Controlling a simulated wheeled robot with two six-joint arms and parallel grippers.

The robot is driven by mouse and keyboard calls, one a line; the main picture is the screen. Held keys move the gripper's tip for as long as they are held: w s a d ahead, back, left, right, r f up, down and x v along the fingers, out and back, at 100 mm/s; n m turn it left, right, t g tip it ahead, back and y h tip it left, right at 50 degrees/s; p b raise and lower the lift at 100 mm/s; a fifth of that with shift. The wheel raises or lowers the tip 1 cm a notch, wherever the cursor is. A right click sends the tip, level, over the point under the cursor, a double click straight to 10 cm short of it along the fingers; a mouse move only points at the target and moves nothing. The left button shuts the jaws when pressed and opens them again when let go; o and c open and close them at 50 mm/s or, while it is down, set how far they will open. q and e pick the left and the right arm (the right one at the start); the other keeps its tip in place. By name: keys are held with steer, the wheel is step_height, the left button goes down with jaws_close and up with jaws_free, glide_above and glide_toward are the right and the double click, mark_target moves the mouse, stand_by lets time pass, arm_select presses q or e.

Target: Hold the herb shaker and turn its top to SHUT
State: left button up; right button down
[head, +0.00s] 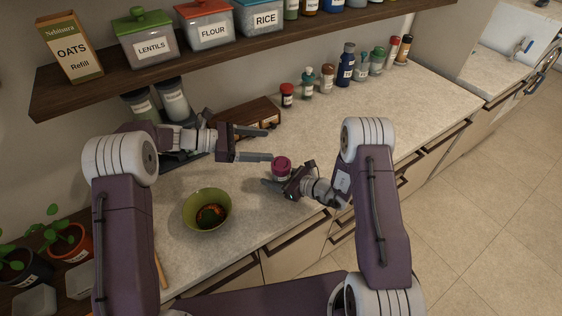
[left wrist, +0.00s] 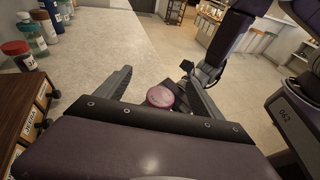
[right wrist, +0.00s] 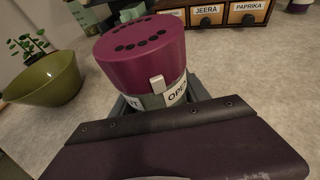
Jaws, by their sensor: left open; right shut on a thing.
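In the right wrist view the shaker's top (right wrist: 142,55) is close, with a pale pointer tab beside the word OPEN on the label band (right wrist: 174,95). My right gripper (head: 275,187) is shut on the shaker's lower body. My left gripper (head: 270,144) is open, just left of and above the shaker. In the left wrist view the magenta top (left wrist: 161,97) lies between the open fingers, apart from them.
A wooden drawer box (head: 243,117) is behind my left gripper. Several bottles (head: 345,66) line the wall at the back. The counter right of the shaker is clear.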

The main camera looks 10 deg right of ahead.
mark_target(279, 164)
arm_select(q)
steer(key=s+a+f+n+t+y, duration=0.2)
steer(key=s+a+f+n+t, duration=0.1)
steer(key=s+a+f, duration=0.15)
steer(key=x, duration=0.7)
steer(key=r+x, duration=0.1)
steer(key=x, duration=0.3)
steer(key=shift+w+d+f, duration=0.1)
steer(key=shift+w+d, duration=0.15)
steer(key=shift+w, duration=0.05)
steer(key=c, duration=1.4)
steer(key=shift+h, duration=0.3)
